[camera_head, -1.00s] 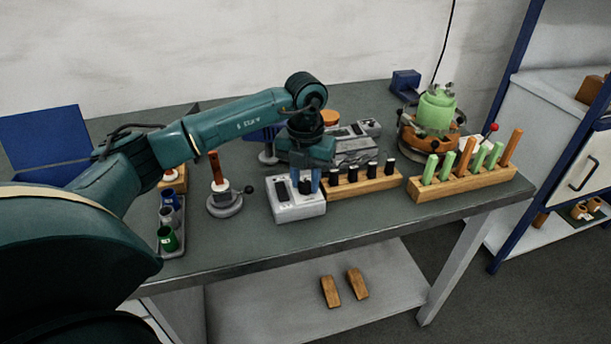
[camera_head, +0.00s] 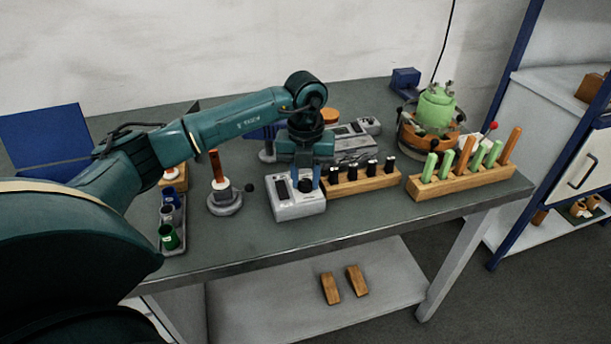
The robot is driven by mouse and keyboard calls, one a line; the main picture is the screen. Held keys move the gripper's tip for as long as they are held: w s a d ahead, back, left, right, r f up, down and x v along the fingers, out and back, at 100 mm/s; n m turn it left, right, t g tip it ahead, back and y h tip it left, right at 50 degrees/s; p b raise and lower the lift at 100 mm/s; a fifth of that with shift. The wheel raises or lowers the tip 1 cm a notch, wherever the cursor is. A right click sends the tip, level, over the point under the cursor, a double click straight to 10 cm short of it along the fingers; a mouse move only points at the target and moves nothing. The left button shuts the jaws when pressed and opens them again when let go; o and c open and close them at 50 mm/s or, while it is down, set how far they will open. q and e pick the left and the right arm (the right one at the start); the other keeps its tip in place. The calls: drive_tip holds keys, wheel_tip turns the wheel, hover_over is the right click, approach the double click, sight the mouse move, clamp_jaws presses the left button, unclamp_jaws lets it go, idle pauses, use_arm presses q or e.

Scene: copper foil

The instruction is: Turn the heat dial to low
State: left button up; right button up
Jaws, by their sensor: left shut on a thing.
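A light grey control box (camera_head: 298,207) stands near the front edge of the workbench, with a dark display window on its left and a black dial (camera_head: 305,185) on its right. My left gripper (camera_head: 306,180) points down over the box from behind, its blue fingers shut on the dial. The dial's markings are too small to read, so its setting cannot be told. My right gripper is not in view.
A wooden rack with black-topped pieces (camera_head: 372,184) stands just right of the box. A grey stand with an orange rod (camera_head: 224,203) is to its left. Another rack (camera_head: 462,186) holds green and orange sticks. The bench front (camera_head: 370,226) is clear.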

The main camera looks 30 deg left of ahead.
sight(305, 181)
use_arm(q)
drive_tip(key=o, duration=1)
drive_tip(key=shift+r, duration=0.1)
wheel_tip(305, 181, up, 13)
